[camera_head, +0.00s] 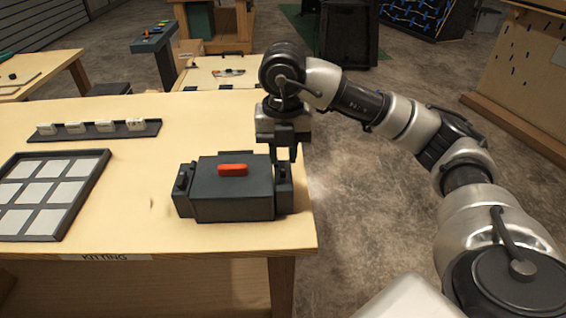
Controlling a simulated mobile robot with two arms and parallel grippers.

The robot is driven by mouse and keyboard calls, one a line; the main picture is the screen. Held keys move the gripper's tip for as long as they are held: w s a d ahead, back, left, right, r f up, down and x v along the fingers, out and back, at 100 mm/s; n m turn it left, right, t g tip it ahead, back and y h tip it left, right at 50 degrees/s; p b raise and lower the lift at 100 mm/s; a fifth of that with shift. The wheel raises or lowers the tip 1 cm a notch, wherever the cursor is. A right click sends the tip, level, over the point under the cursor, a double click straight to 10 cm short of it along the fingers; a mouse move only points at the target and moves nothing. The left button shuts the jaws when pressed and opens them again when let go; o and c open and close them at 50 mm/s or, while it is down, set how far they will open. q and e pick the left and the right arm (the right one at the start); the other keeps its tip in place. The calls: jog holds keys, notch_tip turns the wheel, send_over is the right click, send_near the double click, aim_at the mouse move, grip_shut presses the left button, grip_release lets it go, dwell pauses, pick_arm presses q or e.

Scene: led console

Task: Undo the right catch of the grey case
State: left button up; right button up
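The grey case (232,200) stands near the right end of the wooden table, with a red handle (232,170) on its lid. Its right catch (283,173) is on the case's right side, partly hidden by my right gripper. The left catch (181,180) shows on the opposite side. My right gripper (284,157) points down just above the right catch, with a gap between its dark fingers. I cannot tell whether the fingers touch the catch. The lid looks shut. My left gripper is not in view.
A dark-framed tray with pale square tiles (72,233) lies at the left of the table (140,228). A dark rack with several white blocks (95,133) lies behind it. The table's right edge is close beside the case. Bare table lies between tray and case.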

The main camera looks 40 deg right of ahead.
aim_at(283, 172)
notch_tip(283, 172, up, 7)
jog(key=p, duration=0.1)
dwell(0.7)
